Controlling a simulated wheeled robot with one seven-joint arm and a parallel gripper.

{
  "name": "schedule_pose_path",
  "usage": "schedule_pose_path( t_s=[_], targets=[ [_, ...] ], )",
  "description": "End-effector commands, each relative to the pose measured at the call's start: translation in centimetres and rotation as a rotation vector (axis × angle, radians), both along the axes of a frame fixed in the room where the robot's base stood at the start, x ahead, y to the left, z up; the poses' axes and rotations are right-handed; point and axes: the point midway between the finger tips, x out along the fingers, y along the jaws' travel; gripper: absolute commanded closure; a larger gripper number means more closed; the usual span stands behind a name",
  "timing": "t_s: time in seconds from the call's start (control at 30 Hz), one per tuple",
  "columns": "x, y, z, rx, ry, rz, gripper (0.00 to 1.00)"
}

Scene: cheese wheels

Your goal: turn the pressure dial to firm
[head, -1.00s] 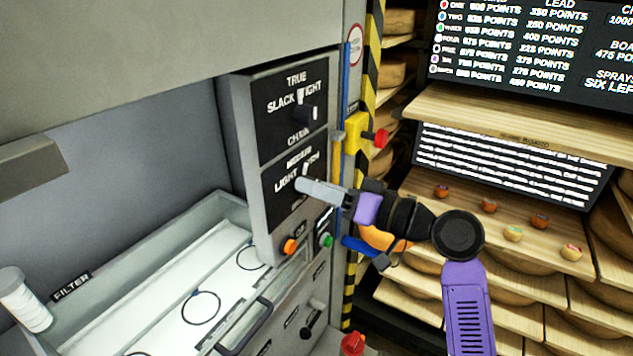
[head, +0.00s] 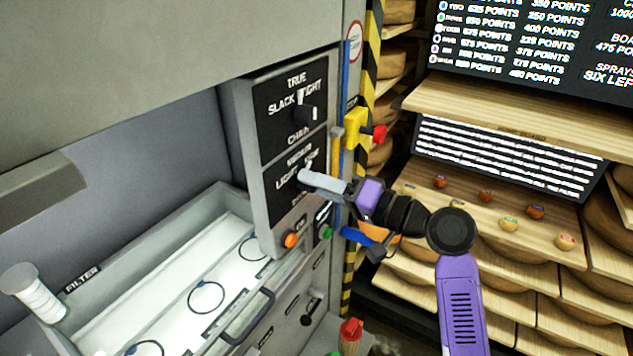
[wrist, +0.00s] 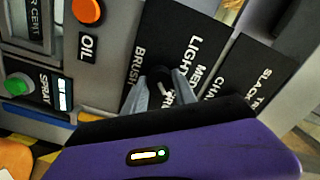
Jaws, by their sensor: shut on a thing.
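The pressure dial (wrist: 158,78) is a dark knob on the lower black panel (head: 283,190) marked LIGHT and MEDIUM; its right-hand word is mostly hidden by my gripper. In the wrist view the panel stands at a slant, and the knob sits between my two grey fingers. My gripper (head: 304,178) is shut on this knob, reaching in from the right. The dial's white pointer mark shows only in part, so its exact setting is hard to tell.
Just above is another dial (head: 308,112), marked SLACK, TRUE and TIGHT. Below are an orange button (head: 291,240) and a green button (head: 327,233). A red-tipped yellow box (head: 357,128) juts out to the right. An open filter trough (head: 150,245) lies lower left.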

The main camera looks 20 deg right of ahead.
Motion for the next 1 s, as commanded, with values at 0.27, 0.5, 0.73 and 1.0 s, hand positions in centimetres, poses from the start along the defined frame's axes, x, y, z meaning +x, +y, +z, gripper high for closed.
schedule_pose_path(
  t_s=[0.27, 0.5, 0.73, 1.0],
  targets=[
    [0.0, -0.1, 0.0, 0.002, 0.001, -0.003, 0.64],
    [0.0, -0.1, 0.0, 0.001, 0.000, -0.002, 0.46],
    [-0.3, -0.4, -0.1, 0.000, -0.001, -0.003, 0.46],
    [-3.6, -2.8, -0.3, 0.000, -0.001, -0.005, 0.46]
  ],
)
